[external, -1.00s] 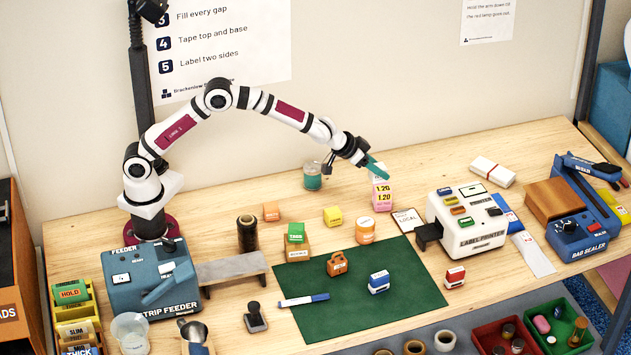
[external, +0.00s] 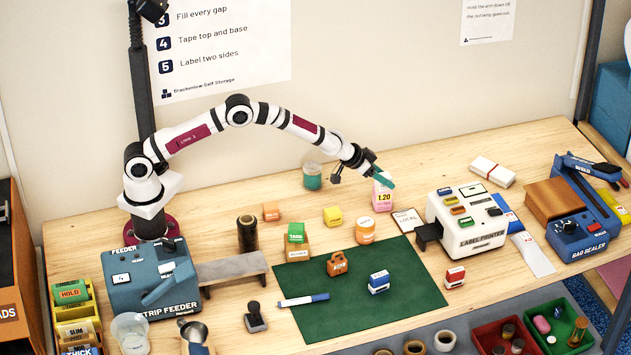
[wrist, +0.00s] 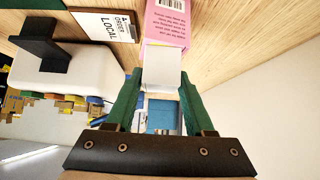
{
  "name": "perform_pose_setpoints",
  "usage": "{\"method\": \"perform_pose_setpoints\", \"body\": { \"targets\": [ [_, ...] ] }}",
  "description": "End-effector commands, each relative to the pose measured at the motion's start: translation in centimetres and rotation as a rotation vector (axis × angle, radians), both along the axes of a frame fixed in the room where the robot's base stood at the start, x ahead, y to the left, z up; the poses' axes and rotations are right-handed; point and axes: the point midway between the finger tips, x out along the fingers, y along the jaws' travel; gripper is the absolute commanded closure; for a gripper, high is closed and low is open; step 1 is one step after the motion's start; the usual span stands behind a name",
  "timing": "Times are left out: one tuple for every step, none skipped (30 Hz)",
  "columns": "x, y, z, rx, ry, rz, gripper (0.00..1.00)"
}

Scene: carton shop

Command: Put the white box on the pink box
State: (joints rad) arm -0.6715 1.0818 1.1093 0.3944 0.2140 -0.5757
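The pink box (external: 382,200) stands upright on the bench, left of the label printer. In the wrist view the pink box (wrist: 168,28) lies straight beyond my fingertips. My gripper (external: 388,181) is over its upper part, pointing down and right, and hides some of it. In the wrist view a plain white box (wrist: 161,68) sits between the two green fingertips of my gripper (wrist: 161,80), which look closed on its sides. In the external view the white box is mostly hidden by the fingers. I cannot tell whether it touches the pink box.
The label printer (external: 468,222) stands close on the right. A "LOCAL" card (external: 408,221) and an orange tub (external: 365,231) are nearby in front. A teal-filled jar (external: 312,176) is to the left. A green mat (external: 340,309) with small items lies nearer the camera.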

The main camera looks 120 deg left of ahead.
Motion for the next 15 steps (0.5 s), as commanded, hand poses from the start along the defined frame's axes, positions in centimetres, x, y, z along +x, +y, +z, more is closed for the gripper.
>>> {"method": "perform_pose_setpoints", "body": {
  "targets": [
    [0.0, 0.0, 0.0, 0.0, 0.0, 0.0, 0.35],
    [0.0, 0.0, 0.0, 0.0, 0.0, 0.0, 0.3],
    [0.0, 0.0, 0.0, 0.0, 0.0, 0.0, 0.23],
    [0.0, 0.0, 0.0, 0.0, 0.0, 0.0, 0.23],
    [0.0, 0.0, 0.0, 0.0, 0.0, 0.0, 0.23],
    [0.0, 0.0, 0.0, 0.0, 0.0, 0.0, 0.23],
    [0.0, 0.0, 0.0, 0.0, 0.0, 0.0, 0.23],
    [0.0, 0.0, 0.0, 0.0, 0.0, 0.0, 0.23],
    [0.0, 0.0, 0.0, 0.0, 0.0, 0.0, 0.23],
    [0.0, 0.0, 0.0, 0.0, 0.0, 0.0, 0.23],
    [0.0, 0.0, 0.1, 0.0, 0.0, 0.0, 0.23],
    [0.0, 0.0, 0.2, 0.0, 0.0, 0.0, 0.23],
    [0.0, -0.1, 0.4, 0.0, 0.0, 0.0, 0.23],
    [-0.2, -0.2, 0.7, 0.001, 0.001, -0.001, 0.23],
    [-0.5, -0.6, 1.2, 0.002, 0.001, -0.001, 0.23]
  ]
}}
